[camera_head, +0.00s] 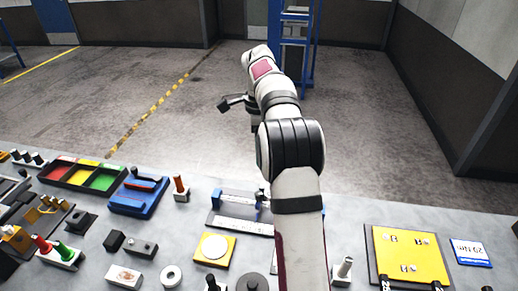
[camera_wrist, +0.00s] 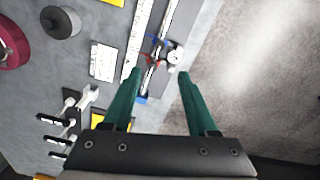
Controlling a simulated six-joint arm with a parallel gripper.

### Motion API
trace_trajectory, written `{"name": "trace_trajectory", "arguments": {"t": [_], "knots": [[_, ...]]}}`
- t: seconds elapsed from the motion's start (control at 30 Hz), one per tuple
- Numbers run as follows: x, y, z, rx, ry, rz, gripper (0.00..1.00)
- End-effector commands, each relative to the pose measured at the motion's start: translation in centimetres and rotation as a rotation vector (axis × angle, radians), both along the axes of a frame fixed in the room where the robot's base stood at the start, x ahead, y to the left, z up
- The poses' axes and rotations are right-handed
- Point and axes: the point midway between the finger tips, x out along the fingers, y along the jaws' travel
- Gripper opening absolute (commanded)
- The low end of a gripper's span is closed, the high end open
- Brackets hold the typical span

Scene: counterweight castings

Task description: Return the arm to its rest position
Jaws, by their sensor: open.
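My arm (camera_head: 297,150) rises from the front of the bench and reaches up and away in the head view. My gripper (camera_head: 237,103) is at its far end, left of the arm, and appears against the floor beyond the bench's far edge. In the wrist view my gripper (camera_wrist: 159,78) shows two teal fingers spread apart with nothing between them. Behind the gap, some way off, lies a rail-like fixture (camera_wrist: 150,68) with a small round silver part (camera_wrist: 174,56). No casting is held.
The grey bench (camera_head: 200,205) carries a tray with red, yellow and green compartments (camera_head: 85,176), a blue fixture (camera_head: 139,194), a yellow plate with a white disc (camera_head: 213,248) and a larger yellow plate (camera_head: 410,255) at right. A blue rack (camera_head: 291,45) stands beyond. The floor between is clear.

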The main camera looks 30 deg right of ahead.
Motion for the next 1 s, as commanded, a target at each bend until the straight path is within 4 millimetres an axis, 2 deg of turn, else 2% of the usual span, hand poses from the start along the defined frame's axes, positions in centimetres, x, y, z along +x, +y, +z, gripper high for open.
{"name": "trace_trajectory", "arguments": {"t": [0.3, 0.37, 0.43, 0.47, 0.5, 0.57, 0.6, 0.7, 0.8, 0.83, 0.9, 1.0], "knots": [[0.0, 0.2, 0.0, 0.001, -0.001, 0.006, 0.59], [-0.5, 1.4, 0.7, 0.005, -0.003, 0.059, 0.59], [-2.2, 4.9, 2.5, 0.018, -0.009, 0.216, 0.59], [-3.5, 7.0, 3.4, 0.027, -0.014, 0.314, 0.59], [-5.8, 10.2, 4.3, 0.04, -0.02, 0.465, 0.59], [-10.2, 14.8, 5.1, 0.06, -0.034, 0.705, 0.59], [-13.4, 17.5, 5.0, 0.073, -0.045, 0.861, 0.59], [-21.3, 22.3, 3.3, 0.101, -0.072, 1.199, 0.59], [-27.3, 24.8, 0.8, 0.122, -0.096, 1.441, 0.59], [-28.6, 25.2, 0.2, 0.125, -0.102, 1.494, 0.59], [-30.6, 25.8, -1.0, 0.134, -0.11, 1.579, 0.59], [-31.8, 26.0, -1.8, 0.137, -0.115, 1.627, 0.59]]}}
